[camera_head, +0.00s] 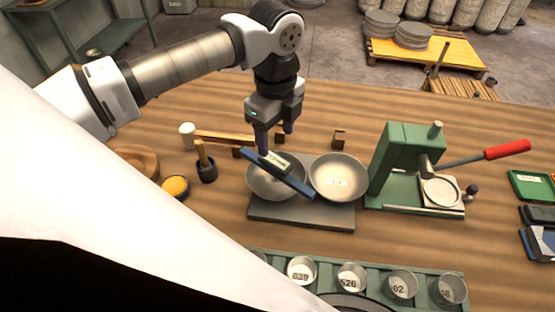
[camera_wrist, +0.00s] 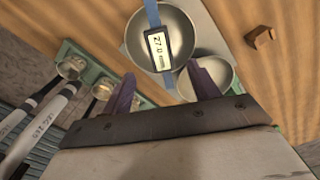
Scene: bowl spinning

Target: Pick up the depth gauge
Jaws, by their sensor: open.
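The depth gauge (camera_head: 295,184) is a dark blue bar with a small pale display. It lies slantwise across the left metal bowl (camera_head: 257,186). In the wrist view the gauge's display (camera_wrist: 158,50) shows digits, and its blue bar crosses that bowl (camera_wrist: 183,32). My gripper (camera_head: 275,140) is above the gauge's display, fingers pointing down. In the wrist view its two purple-grey fingers (camera_wrist: 160,76) are apart with nothing gripped between them, and the display shows just beyond their tips. The small height between fingertips and gauge is hard to judge.
A second bowl (camera_head: 339,178) sits to the right on the same grey base (camera_head: 300,215). A green press (camera_head: 400,160) with a red handle stands further right. Numbered cups (camera_head: 302,270) line the front. A pot with a wooden handle (camera_head: 206,170) stands left.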

